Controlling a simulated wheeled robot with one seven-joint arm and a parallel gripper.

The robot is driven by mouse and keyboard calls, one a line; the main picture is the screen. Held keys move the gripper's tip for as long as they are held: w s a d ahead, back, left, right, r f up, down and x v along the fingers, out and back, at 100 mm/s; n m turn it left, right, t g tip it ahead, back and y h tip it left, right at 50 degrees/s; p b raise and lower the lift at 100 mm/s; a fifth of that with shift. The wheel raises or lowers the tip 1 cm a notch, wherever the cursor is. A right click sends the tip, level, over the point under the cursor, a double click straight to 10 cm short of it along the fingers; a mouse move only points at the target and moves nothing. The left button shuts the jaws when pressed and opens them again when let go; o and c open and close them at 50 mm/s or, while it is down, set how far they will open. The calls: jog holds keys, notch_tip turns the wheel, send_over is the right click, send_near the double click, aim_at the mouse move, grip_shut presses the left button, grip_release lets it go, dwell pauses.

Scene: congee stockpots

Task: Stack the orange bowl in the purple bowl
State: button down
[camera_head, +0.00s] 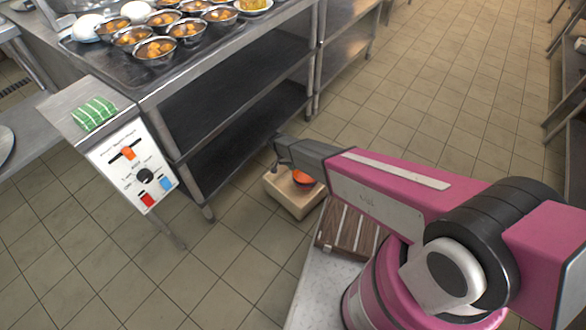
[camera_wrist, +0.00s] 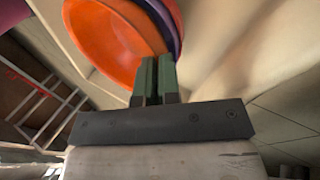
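The orange bowl (camera_wrist: 105,40) fills the upper left of the wrist view, its hollow inside showing. A purple rim, part of the purple bowl (camera_wrist: 165,22), follows its right edge closely. The orange bowl looks nested in the purple one, but how deep it sits is hidden. My gripper (camera_wrist: 155,62) has its two green fingers close together at the orange bowl's edge. They look shut on its rim, though the contact is partly hidden. In the head view the orange bowl (camera_head: 303,177) shows below my arm, and the fingertips are mostly hidden.
The bowls are in a pale wooden box (camera_head: 290,200). A slatted brown wooden rack (camera_head: 347,229) lies beside it. A steel counter (camera_head: 215,62) with several metal bowls of food stands at the upper left, with shelves below. Tiled floor (camera_head: 440,110) is open at the upper right.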

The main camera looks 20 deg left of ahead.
jog(key=shift+f, duration=0.65)
jog(key=shift+f, duration=0.2)
jog(key=c, duration=1.3)
grip_release()
jog(key=shift+r, duration=0.15)
jog(key=v, duration=1.2)
jog(key=shift+a, duration=0.1)
